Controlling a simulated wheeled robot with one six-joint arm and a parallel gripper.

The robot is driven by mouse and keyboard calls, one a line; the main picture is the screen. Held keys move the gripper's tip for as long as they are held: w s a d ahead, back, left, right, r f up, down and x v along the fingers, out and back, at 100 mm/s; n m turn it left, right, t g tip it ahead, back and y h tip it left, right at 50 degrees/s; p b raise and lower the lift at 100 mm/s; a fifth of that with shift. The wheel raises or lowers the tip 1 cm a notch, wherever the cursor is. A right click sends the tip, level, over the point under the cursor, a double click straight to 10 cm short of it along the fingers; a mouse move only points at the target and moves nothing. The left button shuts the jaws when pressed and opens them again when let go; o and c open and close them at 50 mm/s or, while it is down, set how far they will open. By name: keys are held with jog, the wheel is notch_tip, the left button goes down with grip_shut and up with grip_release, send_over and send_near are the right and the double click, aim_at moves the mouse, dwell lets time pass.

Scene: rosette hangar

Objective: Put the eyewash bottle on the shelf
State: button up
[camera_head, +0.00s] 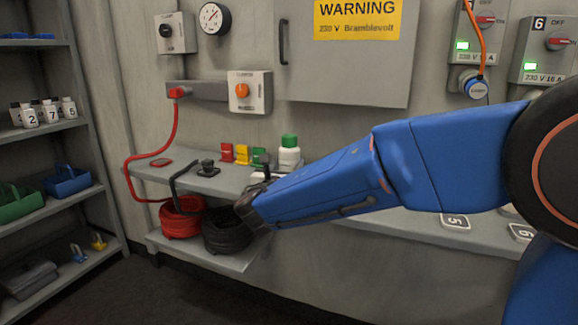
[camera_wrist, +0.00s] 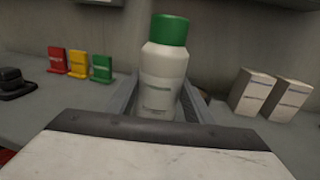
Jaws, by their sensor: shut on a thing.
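The eyewash bottle (camera_head: 289,152) is white with a green cap and a pale label. It stands upright at the grey bench, partly hidden behind my arm in the head view. In the wrist view the bottle (camera_wrist: 165,75) is between the two fingers of my gripper (camera_wrist: 160,108), which is shut on it. Its base is hidden, so I cannot tell whether it touches the bench. In the head view my gripper (camera_head: 264,178) is mostly hidden by my arm. A grey shelf unit (camera_head: 88,120) stands at the left with several levels.
The shelf unit holds numbered bottles (camera_head: 42,112), a green crate (camera_head: 18,203) and a blue crate (camera_head: 66,181). Red, yellow and green blocks (camera_wrist: 78,64) stand left of the bottle, white boxes (camera_wrist: 251,92) right. Cable coils (camera_head: 181,217) lie below the bench (camera_head: 208,182).

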jog(key=o, duration=1.3)
jog(key=shift+r, duration=0.15)
jog(key=s, duration=0.4)
jog(key=s+a, duration=0.1)
jog(key=s, duration=0.3)
jog(key=s+a, duration=0.1)
jog(key=s, duration=0.2)
jog(key=shift+s+a, duration=0.1)
jog(key=shift+s, duration=0.3)
